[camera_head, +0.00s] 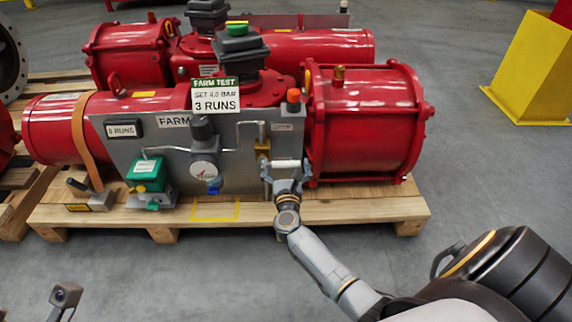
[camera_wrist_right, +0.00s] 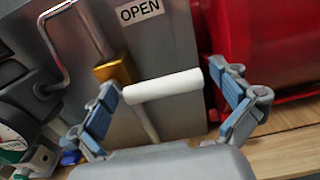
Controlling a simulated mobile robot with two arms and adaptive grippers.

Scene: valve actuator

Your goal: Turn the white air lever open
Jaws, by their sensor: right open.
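The white air lever (camera_head: 286,164) is a short white bar in front of the grey panel, below a brass valve body (camera_head: 262,148). In the right wrist view, the white lever (camera_wrist_right: 163,86) lies nearly level, with the brass block (camera_wrist_right: 114,70) behind its left end. My right gripper (camera_head: 285,172) is open, with one finger near each end of the bar. In the wrist view, my right gripper (camera_wrist_right: 166,88) spans the bar's length; I cannot tell whether the fingers touch it. A small grey part at the lower left of the head view may be my left gripper; its jaws do not show clearly.
An OPEN label (camera_wrist_right: 140,11) is on the panel above the lever. A red cylinder (camera_head: 364,122) stands close on the right. A gauge (camera_head: 205,170) and a green-topped unit (camera_head: 148,172) are to the left. The wooden pallet (camera_head: 370,207) lies below.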

